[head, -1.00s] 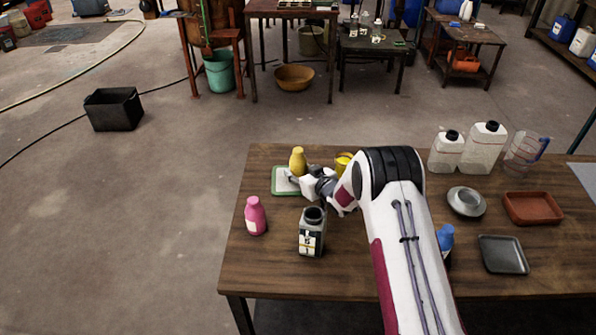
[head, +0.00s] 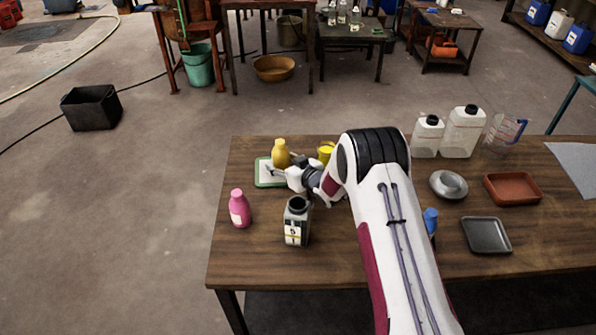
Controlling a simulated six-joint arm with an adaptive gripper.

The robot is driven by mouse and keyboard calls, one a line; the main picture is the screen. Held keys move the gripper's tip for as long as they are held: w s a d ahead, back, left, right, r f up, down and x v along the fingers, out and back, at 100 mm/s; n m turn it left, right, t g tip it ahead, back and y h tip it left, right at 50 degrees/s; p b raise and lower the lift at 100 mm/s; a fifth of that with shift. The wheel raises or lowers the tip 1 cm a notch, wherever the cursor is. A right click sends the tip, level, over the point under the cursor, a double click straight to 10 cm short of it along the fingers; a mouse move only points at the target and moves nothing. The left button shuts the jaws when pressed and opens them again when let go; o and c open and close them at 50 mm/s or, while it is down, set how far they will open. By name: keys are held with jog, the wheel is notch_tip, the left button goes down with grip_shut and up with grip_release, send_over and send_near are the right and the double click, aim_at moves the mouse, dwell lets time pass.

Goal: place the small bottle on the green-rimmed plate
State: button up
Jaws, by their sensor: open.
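The green-rimmed plate (head: 262,181) lies near the far left corner of the wooden table, with a pale middle. A small yellow bottle (head: 281,152) stands upright at the plate's far right part and seems to rest on it; its foot is partly hidden. My gripper (head: 276,172) is open, low over the plate's near right side, with its fingers close to the yellow bottle. I cannot tell whether they touch it. A pink bottle (head: 239,209) stands at the left table edge. A blue-capped bottle (head: 431,217) is mostly hidden behind my arm.
A grey wide-necked jar (head: 297,222) stands close in front of my gripper. A yellow cup (head: 326,149) stands right of the plate. White jugs (head: 462,132), a grey bowl (head: 447,184), a red-brown tray (head: 512,188) and a dark tray (head: 486,235) occupy the table's right.

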jog(key=shift+v, duration=5.3)
jog(key=s+d+r+m+h, duration=0.15)
jog(key=d+r+h, duration=0.4)
jog(key=r, duration=0.75)
jog(key=s+d+r+m+g+h, duration=0.1)
jog(key=s+d+r+m, duration=0.1)
jog(key=s+d+r, duration=0.8)
jog(key=s+r+m+g, duration=0.2)
jog(key=s+g, duration=0.2)
jog(key=s, duration=3)
jog(key=shift+s+a+r+m+g, duration=0.15)
jog(key=shift+s+r+m+g, duration=0.2)
jog(key=shift+s+r+g, duration=0.05)
